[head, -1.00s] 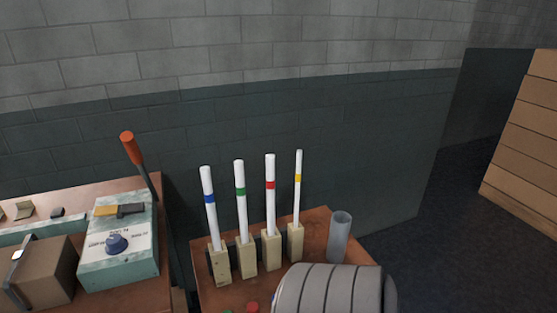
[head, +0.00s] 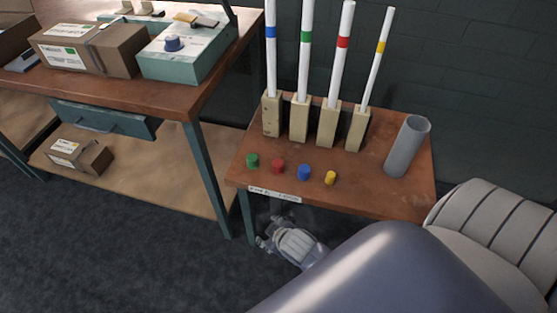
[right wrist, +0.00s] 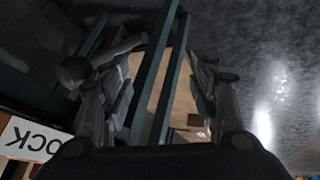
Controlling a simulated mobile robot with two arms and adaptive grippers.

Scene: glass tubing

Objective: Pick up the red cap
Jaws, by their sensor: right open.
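The red cap (head: 278,167) stands on the small brown table (head: 385,203) in the head view. It sits in a row near the front edge, between the green cap (head: 252,160) and the blue cap (head: 304,172). A yellow cap (head: 330,177) is at the row's right end. My right gripper (head: 268,234) is in front of the table and below its top, apart from the red cap. Its fingers are spread and empty in the right wrist view (right wrist: 168,65). I cannot make out the red cap there. My left gripper is out of view.
Several white tubes with coloured bands, such as the red-banded one (head: 340,55), stand in wooden blocks behind the caps. A grey open cylinder (head: 407,147) stands at the right. A workbench (head: 180,104) with boxes is at the left. A label (head: 274,193) marks the table's front edge.

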